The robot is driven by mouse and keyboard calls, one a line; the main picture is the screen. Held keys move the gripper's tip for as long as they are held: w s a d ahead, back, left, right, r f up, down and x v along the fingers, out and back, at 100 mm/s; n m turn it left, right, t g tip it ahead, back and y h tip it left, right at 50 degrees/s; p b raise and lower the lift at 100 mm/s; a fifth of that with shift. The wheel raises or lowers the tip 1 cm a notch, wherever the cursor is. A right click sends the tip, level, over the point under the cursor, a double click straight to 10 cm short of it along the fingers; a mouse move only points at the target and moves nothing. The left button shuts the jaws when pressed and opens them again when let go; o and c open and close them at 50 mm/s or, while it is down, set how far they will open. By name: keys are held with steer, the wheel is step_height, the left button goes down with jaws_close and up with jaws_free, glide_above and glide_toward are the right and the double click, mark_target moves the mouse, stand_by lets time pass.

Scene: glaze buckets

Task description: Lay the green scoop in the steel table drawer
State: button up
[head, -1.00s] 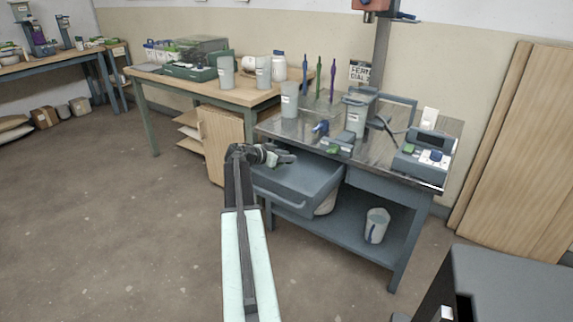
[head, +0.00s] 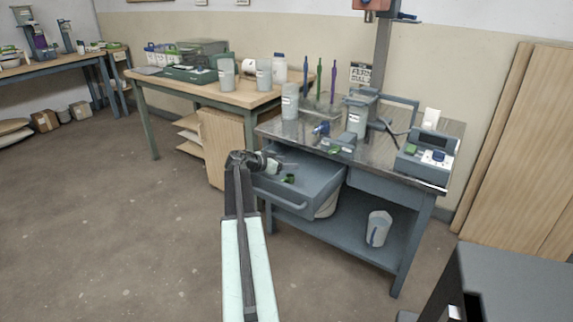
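The steel table (head: 385,165) has its drawer (head: 313,187) pulled open toward me. A small green thing (head: 289,179), which looks like the green scoop, lies in the drawer toward its left side. Its full shape is too small to make out. My gripper (head: 274,166) is over the drawer's left part, just up and left of the green thing, and looks apart from it. The fingers are too small and dark to tell whether they are open or shut.
The steel tabletop holds grey containers (head: 290,101), upright coloured tools (head: 333,80), a small blue and green item (head: 336,145) and a scale (head: 424,158). A grey pitcher (head: 378,228) stands on the lower shelf. A wooden table (head: 240,95) stands behind left.

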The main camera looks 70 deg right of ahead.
steer(key=shift+r, duration=0.15)
steer(key=shift+w+a+r+p, duration=0.15)
steer(key=shift+a+r+p, duration=0.15)
steer(key=shift+r+p, duration=0.2)
steer(key=shift+w+a+r+p, duration=0.15)
steer(key=shift+a+r+p, duration=0.1)
steer(key=shift+r+p, duration=0.25)
steer(key=p+v, duration=0.3)
steer(key=v, duration=0.6)
steer(key=shift+w+a+f+p, duration=0.15)
steer(key=shift+a+p, duration=0.1)
steer(key=shift+p, duration=0.1)
steer(key=shift+w+a, duration=0.25)
steer(key=shift+a, duration=0.15)
